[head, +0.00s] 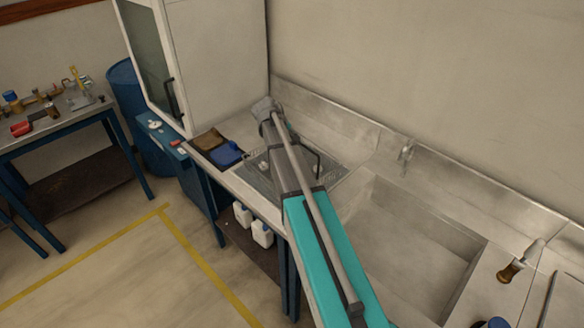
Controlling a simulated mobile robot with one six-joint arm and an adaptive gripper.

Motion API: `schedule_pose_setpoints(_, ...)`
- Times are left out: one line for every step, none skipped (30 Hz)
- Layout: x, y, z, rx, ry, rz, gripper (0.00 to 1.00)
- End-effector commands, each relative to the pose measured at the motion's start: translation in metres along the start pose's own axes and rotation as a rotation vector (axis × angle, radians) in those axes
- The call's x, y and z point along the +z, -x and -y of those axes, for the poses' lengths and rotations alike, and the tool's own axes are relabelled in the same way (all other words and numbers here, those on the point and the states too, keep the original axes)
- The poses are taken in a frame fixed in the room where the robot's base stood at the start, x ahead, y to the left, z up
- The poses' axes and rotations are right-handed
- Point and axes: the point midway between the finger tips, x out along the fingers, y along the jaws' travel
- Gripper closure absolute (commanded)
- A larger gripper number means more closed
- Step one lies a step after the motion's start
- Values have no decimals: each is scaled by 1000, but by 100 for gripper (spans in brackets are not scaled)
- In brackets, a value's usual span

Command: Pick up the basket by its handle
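The basket (325,178) looks like a shallow grey mesh tray on the steel counter, left of the sink. A dark handle (318,157) rises above it on its right side. My teal and grey arm crosses in front of the basket and hides its middle. The arm's far end is a grey joint above the back of the basket. My gripper's fingers cannot be made out behind the arm, so its opening and any contact with the handle cannot be told.
A sink (415,245) with a tap (406,152) lies to the right. A blue container (227,155) and a brown tray (207,140) sit left of the basket. A tall white cabinet (215,60) stands behind them. White jugs (262,234) are under the counter.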

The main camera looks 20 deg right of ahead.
Motion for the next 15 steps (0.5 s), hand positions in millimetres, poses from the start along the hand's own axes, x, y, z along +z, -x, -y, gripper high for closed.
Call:
schedule_pose_setpoints(0, 0, 0, 0, 0, 0, 91)
schedule_pose_setpoints(0, 0, 0, 0, 0, 0, 96)
schedule_pose_setpoints(0, 0, 0, 0, 0, 0, 100)
schedule_pose_setpoints(0, 0, 0, 0, 0, 0, 100)
schedule_pose_setpoints(0, 0, 0, 0, 0, 0, 100)
schedule_pose_setpoints(0, 0, 0, 0, 0, 0, 100)
schedule_pose_setpoints(0, 0, 0, 0, 0, 0, 100)
schedule_pose_setpoints(0, 0, 0, 0, 0, 0, 100)
schedule_pose_setpoints(0, 0, 0, 0, 0, 0, 100)
schedule_pose_setpoints(0, 0, 0, 0, 0, 0, 100)
schedule_pose_setpoints(0, 0, 0, 1, 0, 0, 100)
schedule_pose_setpoints(0, 0, 0, 1, 0, 0, 100)
schedule_pose_setpoints(0, 0, 0, 1, 0, 0, 100)
schedule_pose_setpoints(0, 0, 0, 1, 0, 0, 100)
schedule_pose_setpoints(0, 0, 0, 1, 0, 0, 100)
